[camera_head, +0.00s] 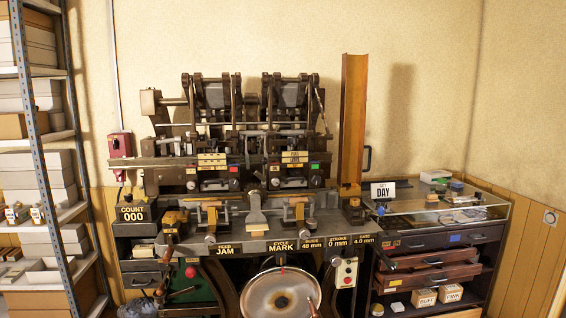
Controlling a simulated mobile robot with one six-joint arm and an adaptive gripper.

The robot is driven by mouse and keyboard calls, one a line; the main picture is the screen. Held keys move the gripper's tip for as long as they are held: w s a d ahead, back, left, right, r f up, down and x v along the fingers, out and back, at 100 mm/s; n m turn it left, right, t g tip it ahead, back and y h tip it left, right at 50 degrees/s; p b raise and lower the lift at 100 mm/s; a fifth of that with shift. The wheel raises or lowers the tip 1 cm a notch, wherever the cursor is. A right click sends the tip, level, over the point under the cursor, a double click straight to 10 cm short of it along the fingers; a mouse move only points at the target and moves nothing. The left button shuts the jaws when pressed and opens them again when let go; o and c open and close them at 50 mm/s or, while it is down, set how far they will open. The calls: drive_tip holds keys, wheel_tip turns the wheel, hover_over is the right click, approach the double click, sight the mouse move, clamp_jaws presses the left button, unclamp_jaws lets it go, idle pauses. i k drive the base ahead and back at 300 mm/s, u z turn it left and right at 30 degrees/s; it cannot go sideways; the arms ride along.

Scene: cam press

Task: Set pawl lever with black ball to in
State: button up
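The cam press (250,140) stands against the wall in the middle of the head view. Several levers and dark knobs show on it, all small. A thin dark lever (322,112) slants down the upper right side of its frame. My gripper is not in view.
Labels on the bench front (268,246) include FEED JAM and CYCLE MARK. A large round metal disc (281,296) sits below. A tall brown chute (352,120) rises at right, beside a glass-topped cabinet (440,205) with open drawers. Shelves (40,150) stand at left.

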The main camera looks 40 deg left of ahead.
sight(264, 161)
drive_tip(key=z, duration=0.35)
drive_tip(key=k, duration=0.6)
drive_tip(key=u, duration=1.3)
drive_tip(key=i, duration=0.9)
